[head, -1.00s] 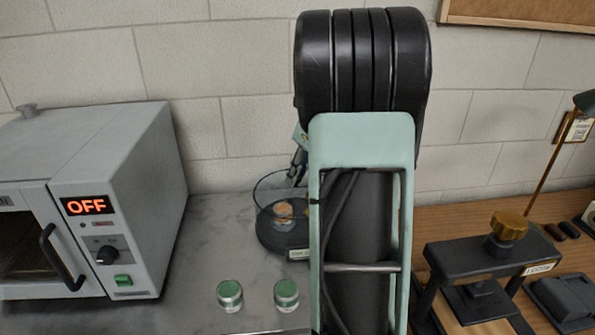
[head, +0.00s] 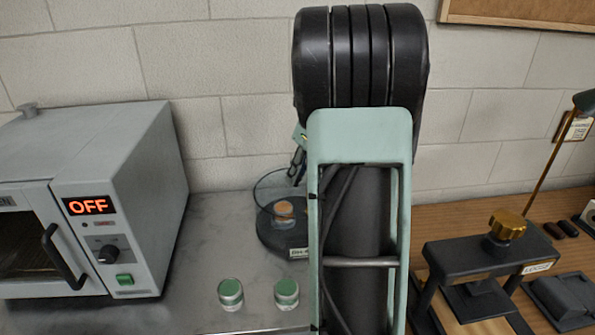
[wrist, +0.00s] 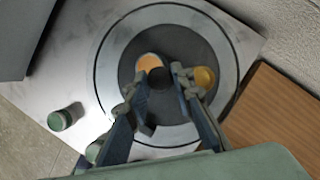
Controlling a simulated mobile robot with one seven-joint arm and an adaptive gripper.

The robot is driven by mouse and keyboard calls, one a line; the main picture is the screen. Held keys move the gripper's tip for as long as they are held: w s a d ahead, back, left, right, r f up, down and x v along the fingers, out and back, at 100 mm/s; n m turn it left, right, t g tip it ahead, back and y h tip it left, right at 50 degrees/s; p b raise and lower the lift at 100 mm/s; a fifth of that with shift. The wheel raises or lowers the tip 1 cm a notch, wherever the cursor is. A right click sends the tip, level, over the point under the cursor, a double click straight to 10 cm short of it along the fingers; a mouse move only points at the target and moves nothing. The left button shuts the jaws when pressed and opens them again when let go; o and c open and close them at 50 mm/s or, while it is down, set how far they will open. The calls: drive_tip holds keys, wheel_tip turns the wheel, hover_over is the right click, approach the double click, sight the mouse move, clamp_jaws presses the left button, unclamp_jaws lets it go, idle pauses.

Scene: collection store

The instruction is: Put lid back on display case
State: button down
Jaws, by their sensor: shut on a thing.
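The display case (head: 284,240) stands on the marble-look counter, with a round black base, a clear wall and an orange-brown piece inside. My arm hides its right side. In the wrist view, the case (wrist: 105,75) is seen from above as a wide pale ring around a dark floor. An orange disc (wrist: 149,62) and a gold round piece (wrist: 204,77) show within it. My gripper (wrist: 162,80) is shut on the lid's dark knob (wrist: 160,80), over the case. The clear lid is hard to make out, and I cannot tell whether it touches the rim.
Two green-topped jars (head: 230,294) (head: 287,293) stand in front of the case. A grey oven (head: 110,210) reading OFF stands at the left. A black press with a gold knob (head: 508,225) stands on the wooden bench at the right. The counter between oven and case is clear.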

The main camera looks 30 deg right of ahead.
drive_tip(key=c, duration=1.1)
unclamp_jaws()
drive_tip(key=shift+r+p, duration=3.55)
drive_tip(key=shift+p, duration=0.1)
drive_tip(key=shift+c, duration=0.2)
clamp_jaws()
drive_tip(key=shift+f, duration=0.15)
